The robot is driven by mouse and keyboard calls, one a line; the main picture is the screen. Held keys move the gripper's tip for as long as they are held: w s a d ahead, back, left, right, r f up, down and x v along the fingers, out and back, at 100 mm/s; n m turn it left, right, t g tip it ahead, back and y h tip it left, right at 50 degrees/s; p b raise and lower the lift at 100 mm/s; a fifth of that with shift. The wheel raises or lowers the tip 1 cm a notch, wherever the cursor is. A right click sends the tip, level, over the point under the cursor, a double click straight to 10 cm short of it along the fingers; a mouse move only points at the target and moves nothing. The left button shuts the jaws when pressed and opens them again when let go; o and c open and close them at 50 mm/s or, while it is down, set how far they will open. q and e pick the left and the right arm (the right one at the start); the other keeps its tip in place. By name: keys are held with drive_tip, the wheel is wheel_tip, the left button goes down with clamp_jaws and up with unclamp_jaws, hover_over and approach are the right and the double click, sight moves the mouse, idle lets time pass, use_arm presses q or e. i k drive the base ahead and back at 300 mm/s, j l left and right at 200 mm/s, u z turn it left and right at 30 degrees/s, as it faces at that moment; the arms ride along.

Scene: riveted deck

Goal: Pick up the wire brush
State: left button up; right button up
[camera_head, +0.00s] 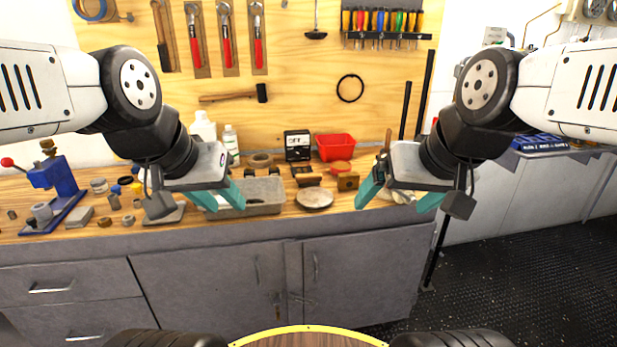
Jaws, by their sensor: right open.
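I cannot make out the wire brush for certain. A small brown brush-like block (308,180) lies on the workbench (290,222) between my grippers, and it may be the brush. My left gripper (226,205) hangs in front of the grey tray, its teal fingers apart with nothing seen between them. My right gripper (392,205) is open over the right part of the bench. A pale item behind its fingers is partly hidden. Neither gripper touches the brown block.
A grey tray (265,208), a round plate (314,198), a red bin (335,147) and a black meter (298,145) crowd the bench. A blue press (52,185) stands at the left. Tools hang on the wooden pegboard (300,70). The bench front is mostly clear.

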sight(310, 179)
drive_tip(key=i+l+u, duration=0.35)
drive_tip(key=i+l, duration=0.85)
drive_tip(key=l, duration=0.15)
